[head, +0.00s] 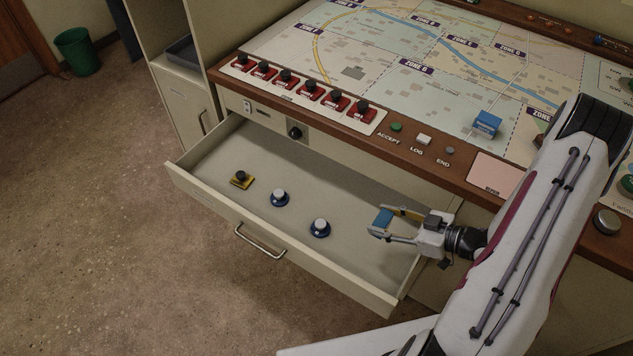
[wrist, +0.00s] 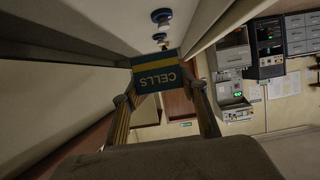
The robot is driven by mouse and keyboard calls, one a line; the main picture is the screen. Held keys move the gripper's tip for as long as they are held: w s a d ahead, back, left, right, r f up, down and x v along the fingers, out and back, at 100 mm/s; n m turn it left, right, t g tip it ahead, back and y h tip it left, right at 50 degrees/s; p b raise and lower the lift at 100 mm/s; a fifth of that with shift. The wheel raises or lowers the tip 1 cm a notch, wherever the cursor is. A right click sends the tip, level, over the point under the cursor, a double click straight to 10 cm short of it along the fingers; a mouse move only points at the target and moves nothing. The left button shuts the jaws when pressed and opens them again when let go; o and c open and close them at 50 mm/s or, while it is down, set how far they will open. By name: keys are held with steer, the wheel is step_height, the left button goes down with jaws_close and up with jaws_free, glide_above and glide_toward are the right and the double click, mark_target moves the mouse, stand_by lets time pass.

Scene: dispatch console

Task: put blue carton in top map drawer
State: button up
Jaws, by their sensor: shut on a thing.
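The blue carton (head: 383,218) is held between the fingers of my gripper (head: 388,224), at the right end of the open map drawer (head: 205,162). In the wrist view the carton (wrist: 156,78) shows a yellow stripe and the word "CELLS", and my gripper (wrist: 160,95) is shut on it. The carton is over or inside the drawer; its height above the drawer floor is hard to tell. The drawer is pulled out below the console top and its front handle (head: 260,240) shows.
In the drawer are a yellow-based piece (head: 241,179) and two blue-based pieces with white knobs (head: 279,198) (head: 320,228). The drawer floor right of them looks bare. Above is the map console with red switches (head: 311,91) and another blue block (head: 486,125) on the map.

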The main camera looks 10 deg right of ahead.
steer(key=shift+f, duration=0.1)
glide_above(375, 252)
steer(key=shift+f, duration=2.85)
steer(key=shift+f, duration=2.05)
steer(key=shift+f, duration=0.6)
steer(key=o, duration=1.1)
steer(key=shift+r, duration=0.15)
